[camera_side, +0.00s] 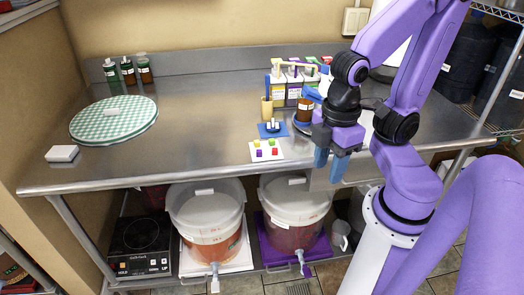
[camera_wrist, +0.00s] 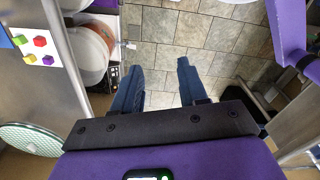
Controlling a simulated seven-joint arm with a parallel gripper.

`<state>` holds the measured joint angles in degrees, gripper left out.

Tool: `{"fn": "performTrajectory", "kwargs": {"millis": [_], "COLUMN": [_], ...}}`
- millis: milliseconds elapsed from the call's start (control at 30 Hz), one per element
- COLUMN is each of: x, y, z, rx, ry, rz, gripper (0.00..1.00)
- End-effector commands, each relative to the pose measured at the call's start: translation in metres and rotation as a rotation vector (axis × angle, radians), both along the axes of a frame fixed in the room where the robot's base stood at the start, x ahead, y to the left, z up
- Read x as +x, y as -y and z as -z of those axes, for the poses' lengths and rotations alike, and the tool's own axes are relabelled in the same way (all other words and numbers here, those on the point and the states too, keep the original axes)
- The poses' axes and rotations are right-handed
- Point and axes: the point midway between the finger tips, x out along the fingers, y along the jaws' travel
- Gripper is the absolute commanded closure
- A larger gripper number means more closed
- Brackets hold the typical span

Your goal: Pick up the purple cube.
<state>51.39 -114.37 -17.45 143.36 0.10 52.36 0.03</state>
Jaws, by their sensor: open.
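The purple cube (camera_side: 259,153) sits on a small white card (camera_side: 252,158) near the front edge of the steel table, with a red cube (camera_side: 274,151) to its right and yellow and green cubes behind. The purple cube also shows in the wrist view (camera_wrist: 31,59), at the far left. My gripper (camera_side: 330,163) is open and empty, with blue fingers pointing down. In the side view it is to the right of the card, around the table's front edge. In the wrist view floor tiles show between the fingers (camera_wrist: 158,68).
Two lidded buckets (camera_side: 206,212) (camera_side: 294,205) are under the table. The table's left middle is clear, beside a checked round mat (camera_side: 90,125).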

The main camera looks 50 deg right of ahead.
Motion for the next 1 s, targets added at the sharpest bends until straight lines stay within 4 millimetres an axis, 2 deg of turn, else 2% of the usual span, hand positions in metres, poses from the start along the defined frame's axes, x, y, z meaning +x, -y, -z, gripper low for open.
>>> {"fn": "performTrajectory", "kwargs": {"millis": [400, 433, 733, 867, 1000], "x": [0.000, 0.000, 0.001, 0.014, 0.045], "y": [0.000, 0.000, 0.000, -0.003, -0.006], "z": [0.000, 0.000, 0.000, -0.002, -0.007], "rx": [0.000, 0.000, 0.000, -0.003, -0.008], "ry": [0.000, 0.000, 0.000, 0.002, 0.006], "rz": [0.000, 0.000, -0.004, -0.046, -0.164], "gripper": [0.57, 0.50, 0.50, 0.50, 0.50]}}
